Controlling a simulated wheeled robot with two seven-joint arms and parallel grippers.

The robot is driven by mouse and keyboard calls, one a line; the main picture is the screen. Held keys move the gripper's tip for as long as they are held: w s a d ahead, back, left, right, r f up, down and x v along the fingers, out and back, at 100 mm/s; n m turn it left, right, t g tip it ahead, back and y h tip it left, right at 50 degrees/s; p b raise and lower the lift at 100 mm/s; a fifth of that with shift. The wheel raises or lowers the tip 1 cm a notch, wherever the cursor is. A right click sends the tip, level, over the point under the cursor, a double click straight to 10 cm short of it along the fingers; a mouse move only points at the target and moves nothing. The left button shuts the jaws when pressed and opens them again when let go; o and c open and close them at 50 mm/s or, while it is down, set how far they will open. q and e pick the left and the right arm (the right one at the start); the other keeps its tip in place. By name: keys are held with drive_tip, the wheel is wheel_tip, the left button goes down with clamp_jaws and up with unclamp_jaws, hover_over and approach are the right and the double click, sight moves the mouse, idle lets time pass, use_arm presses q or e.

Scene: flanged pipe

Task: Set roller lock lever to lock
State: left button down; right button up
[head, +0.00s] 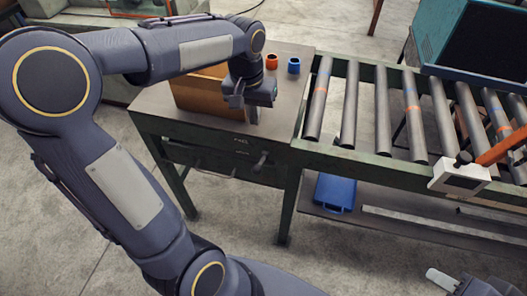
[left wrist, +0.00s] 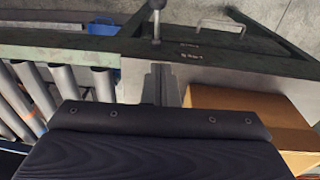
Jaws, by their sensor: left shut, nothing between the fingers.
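A small lever (head: 261,160) with a dark end projects from the front of the green bench, below the top's front edge. It also shows in the left wrist view (left wrist: 156,22) as a grey stem with a rounded knob, beside small lettering that I cannot read surely. I cannot tell which setting it is at. My left gripper (head: 252,116) is shut and empty, pointing down over the bench top near its front edge, above and apart from the lever. It also shows in the left wrist view (left wrist: 160,84). Part of my right gripper (head: 440,279) shows low at the right; its jaws are unclear.
A cardboard box (head: 200,92) stands left of my left gripper. An orange cup (head: 271,62) and a blue cup (head: 294,65) stand behind. The roller conveyor (head: 382,112) extends right, with a white box and orange bar (head: 460,178). A blue case (head: 335,192) lies below.

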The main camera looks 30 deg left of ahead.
use_arm(q)
drive_tip(key=shift+f, duration=0.1)
hover_over(260, 162)
drive_tip(key=w+a, duration=0.2)
wheel_tip(260, 162, down, 10)
drive_tip(key=shift+s+d+f, duration=0.45)
drive_tip(key=shift+s+f, duration=0.1)
drive_tip(key=shift+f, duration=0.25)
drive_tip(key=shift+s+d+f, duration=0.4)
drive_tip(key=shift+s+f, duration=0.1)
drive_tip(key=shift+f, duration=0.3)
